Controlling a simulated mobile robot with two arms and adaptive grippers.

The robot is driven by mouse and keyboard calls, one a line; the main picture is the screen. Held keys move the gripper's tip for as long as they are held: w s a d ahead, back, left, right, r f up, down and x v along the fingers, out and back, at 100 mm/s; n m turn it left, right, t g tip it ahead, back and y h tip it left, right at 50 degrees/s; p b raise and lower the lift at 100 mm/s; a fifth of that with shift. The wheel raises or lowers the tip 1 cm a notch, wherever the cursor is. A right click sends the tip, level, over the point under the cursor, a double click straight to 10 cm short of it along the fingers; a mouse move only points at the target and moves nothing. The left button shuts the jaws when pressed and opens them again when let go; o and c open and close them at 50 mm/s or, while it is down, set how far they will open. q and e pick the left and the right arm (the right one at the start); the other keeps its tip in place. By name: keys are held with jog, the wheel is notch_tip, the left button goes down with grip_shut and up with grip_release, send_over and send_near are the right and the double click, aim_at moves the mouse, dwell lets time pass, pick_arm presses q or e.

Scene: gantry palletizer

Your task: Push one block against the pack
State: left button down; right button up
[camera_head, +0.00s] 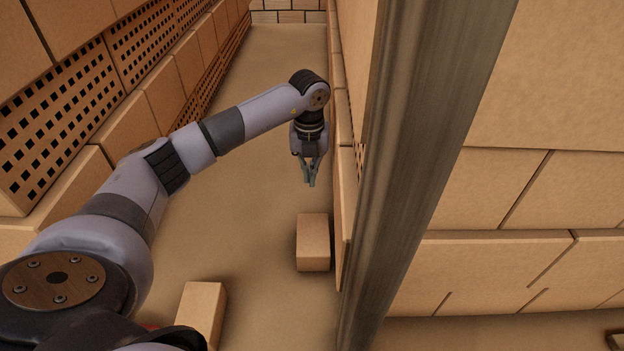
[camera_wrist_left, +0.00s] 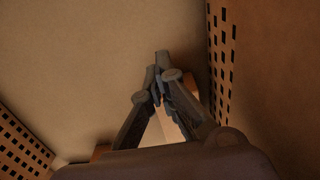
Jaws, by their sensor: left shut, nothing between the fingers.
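A tan block (camera_head: 313,242) lies on the floor close beside the stacked pack (camera_head: 343,205) on its right; whether they touch I cannot tell. A second tan block (camera_head: 202,312) lies nearer to me on the left, partly hidden by my arm. My left gripper (camera_head: 311,184) points down beyond the first block, near the pack, apart from the block in the head view. Its fingers are shut and empty. In the left wrist view the shut fingertips (camera_wrist_left: 161,62) point over bare floor, and a pale surface shows between and behind the fingers. My right gripper is not in view.
A grey metal post (camera_head: 420,160) stands upright just right of the blocks. Stacked bricks with perforated faces (camera_head: 60,100) line the left side. More large bricks (camera_head: 510,270) fill the right.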

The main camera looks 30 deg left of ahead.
pick_arm(q)
notch_tip(320, 180, down, 8)
jog(key=shift+r+p, duration=0.25)
jog(key=shift+p, duration=0.2)
jog(key=shift+s+d+f+p, duration=0.2)
jog(key=shift+s+p, duration=0.1)
jog(key=shift+p, duration=0.05)
jog(key=shift+s+d+p, duration=0.5)
jog(key=shift+s+d, duration=0.15)
jog(key=shift+s, duration=0.35)
jog(key=shift+s+d, duration=0.25)
jog(key=shift+s, duration=0.15)
jog(key=shift+f, duration=0.1)
